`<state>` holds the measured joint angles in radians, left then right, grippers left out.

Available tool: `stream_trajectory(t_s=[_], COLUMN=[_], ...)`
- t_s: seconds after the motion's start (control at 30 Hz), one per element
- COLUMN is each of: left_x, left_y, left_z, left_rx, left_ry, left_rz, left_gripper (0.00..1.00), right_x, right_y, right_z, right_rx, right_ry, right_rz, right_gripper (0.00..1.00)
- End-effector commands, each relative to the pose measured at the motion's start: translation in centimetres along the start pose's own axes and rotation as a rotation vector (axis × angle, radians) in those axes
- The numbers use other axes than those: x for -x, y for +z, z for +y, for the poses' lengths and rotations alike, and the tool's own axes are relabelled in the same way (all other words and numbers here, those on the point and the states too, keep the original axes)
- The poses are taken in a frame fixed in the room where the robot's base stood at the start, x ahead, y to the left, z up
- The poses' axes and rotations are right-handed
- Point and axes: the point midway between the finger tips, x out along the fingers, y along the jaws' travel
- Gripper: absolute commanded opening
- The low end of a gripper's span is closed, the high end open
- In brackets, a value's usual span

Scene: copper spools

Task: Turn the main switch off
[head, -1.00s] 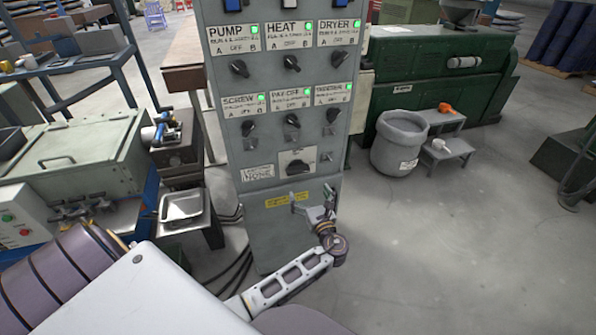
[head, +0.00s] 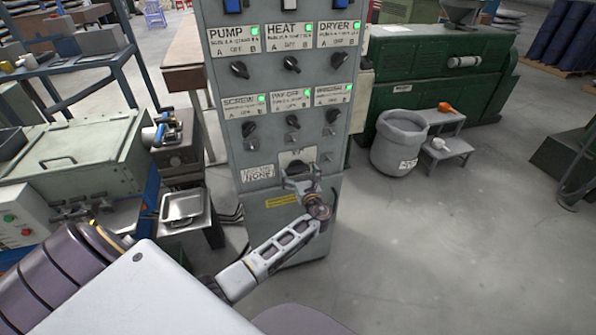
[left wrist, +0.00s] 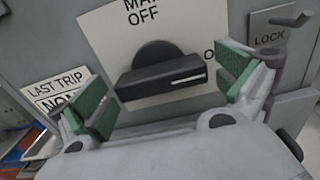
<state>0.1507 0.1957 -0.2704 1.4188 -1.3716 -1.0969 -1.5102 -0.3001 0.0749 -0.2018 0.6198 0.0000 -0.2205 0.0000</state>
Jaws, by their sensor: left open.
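The main switch is a black rotary knob on a white plate low on the grey control cabinet. In the left wrist view the knob (left wrist: 165,78) has its bar lying nearly level, under the word OFF. My left gripper (left wrist: 160,90) is open, with one green-padded finger on each side of the knob, apart from it. In the head view my left gripper (head: 301,180) is in front of the switch plate (head: 296,158) and hides much of the knob. My right gripper is not in view.
Above the switch, the cabinet (head: 235,150) carries several black selector knobs with lit green lamps. A LAST TRIP label (left wrist: 55,90) is left of the switch and a LOCK plate (left wrist: 275,25) right. A grey bin (head: 400,145) stands right; floor in front is clear.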

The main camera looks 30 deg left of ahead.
Motion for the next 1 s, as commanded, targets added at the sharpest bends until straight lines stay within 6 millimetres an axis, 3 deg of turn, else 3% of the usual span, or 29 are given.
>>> stream_trajectory(t_s=[0.2, 0.5, 0.8, 1.0], left_x=[-1.07, -1.13, -1.11, -1.10], left_y=[0.02, 0.00, 0.01, -0.01], left_z=[-0.01, 0.01, 0.01, 0.00], left_rx=[0.002, 0.001, 0.001, 0.005], left_ry=[0.000, 0.000, 0.000, 0.000], left_rz=[0.001, 0.001, 0.000, 0.000], left_gripper=[1.00, 0.99, 0.60, 0.58], right_x=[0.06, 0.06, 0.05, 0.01], right_y=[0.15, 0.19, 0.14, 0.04], right_z=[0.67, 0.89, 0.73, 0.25], right_rx=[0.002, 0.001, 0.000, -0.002], right_ry=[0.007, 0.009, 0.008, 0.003], right_rz=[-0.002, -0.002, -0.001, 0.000], right_gripper=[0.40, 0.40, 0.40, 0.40])
